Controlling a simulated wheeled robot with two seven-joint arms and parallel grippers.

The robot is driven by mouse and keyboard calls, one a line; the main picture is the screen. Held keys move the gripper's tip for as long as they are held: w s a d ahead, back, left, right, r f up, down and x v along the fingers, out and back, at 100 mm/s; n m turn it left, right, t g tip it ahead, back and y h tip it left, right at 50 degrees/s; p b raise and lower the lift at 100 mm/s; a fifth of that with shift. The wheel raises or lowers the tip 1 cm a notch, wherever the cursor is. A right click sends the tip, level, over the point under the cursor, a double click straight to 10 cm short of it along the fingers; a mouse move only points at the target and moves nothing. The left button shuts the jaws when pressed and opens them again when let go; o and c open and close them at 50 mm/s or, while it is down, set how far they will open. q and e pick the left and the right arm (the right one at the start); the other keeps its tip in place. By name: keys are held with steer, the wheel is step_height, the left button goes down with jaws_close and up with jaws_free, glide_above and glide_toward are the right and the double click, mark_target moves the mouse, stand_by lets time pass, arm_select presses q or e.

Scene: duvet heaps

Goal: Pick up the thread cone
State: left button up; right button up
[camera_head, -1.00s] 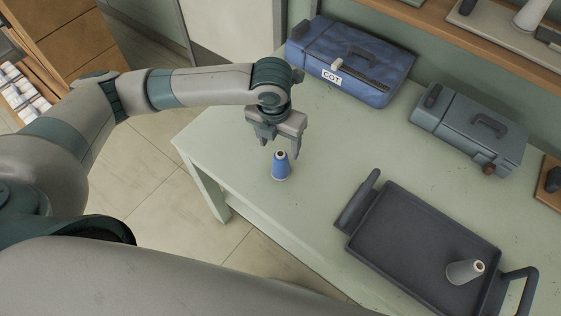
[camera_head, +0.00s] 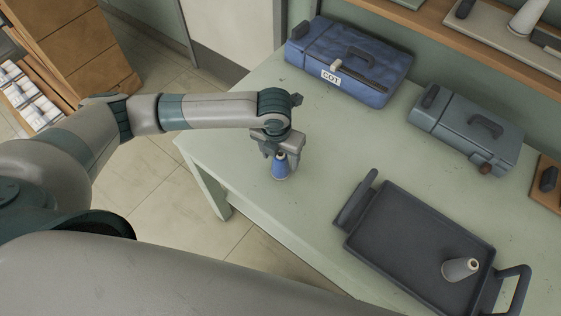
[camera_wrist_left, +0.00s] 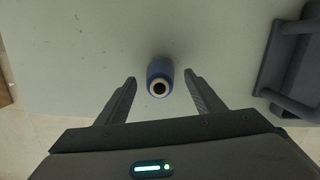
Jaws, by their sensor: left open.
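A blue thread cone (camera_head: 280,167) with a pale top stands upright on the pale green table (camera_head: 245,110), near its left end. In the left wrist view the blue cone (camera_wrist_left: 159,78) is seen from above, between and slightly beyond the two fingertips. My left gripper (camera_head: 279,160) is open and low at the cone, its fingers to either side; the left wrist view also shows the open gripper (camera_wrist_left: 160,80) with gaps beside the cone. A second cone, grey-white (camera_head: 460,269), stands on the dark tray (camera_head: 400,232). My right gripper is not in view.
A blue case (camera_head: 350,62) marked "COT" and a grey-green toolbox (camera_head: 467,128) stand along the back of the table. The dark tray with raised handles lies to the right of the blue cone. Table around the blue cone is clear.

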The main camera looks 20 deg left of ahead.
arm_select(q)
steer(key=shift+w+f, duration=0.1)
steer(key=shift+f, duration=1.35)
steer(key=c, duration=1.2)
steer(key=shift+r, duration=0.2)
